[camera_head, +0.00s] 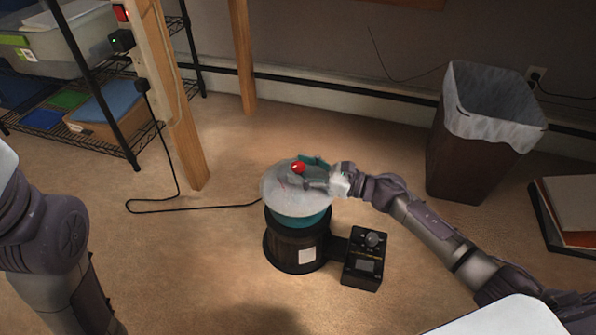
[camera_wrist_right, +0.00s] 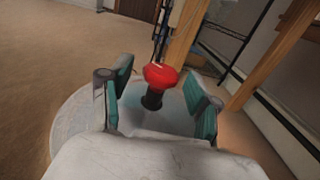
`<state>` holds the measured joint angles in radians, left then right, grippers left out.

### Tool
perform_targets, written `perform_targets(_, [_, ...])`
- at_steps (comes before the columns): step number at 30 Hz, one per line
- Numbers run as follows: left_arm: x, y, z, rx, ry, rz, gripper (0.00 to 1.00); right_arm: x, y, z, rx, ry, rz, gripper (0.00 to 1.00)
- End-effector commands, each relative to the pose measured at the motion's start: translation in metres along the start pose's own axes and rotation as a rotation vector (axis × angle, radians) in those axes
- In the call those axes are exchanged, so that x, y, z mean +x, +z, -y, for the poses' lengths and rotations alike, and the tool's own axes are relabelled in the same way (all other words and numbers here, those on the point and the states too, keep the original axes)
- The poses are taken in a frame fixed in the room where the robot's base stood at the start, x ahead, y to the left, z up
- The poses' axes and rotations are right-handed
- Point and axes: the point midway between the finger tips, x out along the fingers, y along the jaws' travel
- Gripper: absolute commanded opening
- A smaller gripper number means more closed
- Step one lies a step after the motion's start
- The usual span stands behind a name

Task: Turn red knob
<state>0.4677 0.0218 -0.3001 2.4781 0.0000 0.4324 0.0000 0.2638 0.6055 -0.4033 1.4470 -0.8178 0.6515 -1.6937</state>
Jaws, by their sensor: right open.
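The red knob (camera_head: 298,167) stands on top of a pale, round, translucent lid (camera_head: 283,205) over a dark pot-like base (camera_head: 284,247). In the right wrist view the red knob (camera_wrist_right: 160,76) sits on a short black stem between the fingers. My right gripper (camera_head: 308,170) is at the knob, reaching in from the right. Its teal-padded fingers (camera_wrist_right: 160,100) are open on either side of the knob, with gaps visible. My left arm shows at the left edge of the head view, but its gripper is out of view.
A black control box (camera_head: 364,262) with a dial is joined to the base's right side. A black cord (camera_head: 190,208) runs left to a wooden post (camera_head: 175,110). A lined trash bin (camera_head: 485,130) stands at the back right. Shelving (camera_head: 85,100) is at left. Carpet in front is clear.

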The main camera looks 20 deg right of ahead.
Motion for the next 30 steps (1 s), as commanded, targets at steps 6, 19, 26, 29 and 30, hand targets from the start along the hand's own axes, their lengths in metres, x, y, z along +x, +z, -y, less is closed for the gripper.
perform_targets(6, [0.0019, -0.0028, -0.0009, 0.001, 0.004, -0.011, 0.6, 0.0107, 0.0004, 0.0, -0.001, 0.0, 0.0, 0.62])
perform_targets(19, [0.0022, -0.0028, -0.001, 0.001, 0.004, -0.012, 0.6, 0.0106, 0.0004, 0.0, 0.0, 0.0, 0.0, 0.27])
perform_targets(26, [0.0023, -0.0029, -0.001, 0.001, 0.004, -0.012, 0.6, 0.0104, 0.0004, -0.0001, 0.0, -0.001, 0.0, 0.0])
perform_targets(29, [0.0034, -0.0027, -0.0008, 0.001, 0.004, -0.012, 0.6, 0.0104, 0.0007, -0.0001, 0.001, -0.009, 0.0, 0.0])
perform_targets(30, [0.0042, -0.0027, -0.0006, 0.001, 0.004, -0.013, 0.6, 0.0104, 0.0008, -0.0002, 0.001, -0.016, 0.0, 0.0])
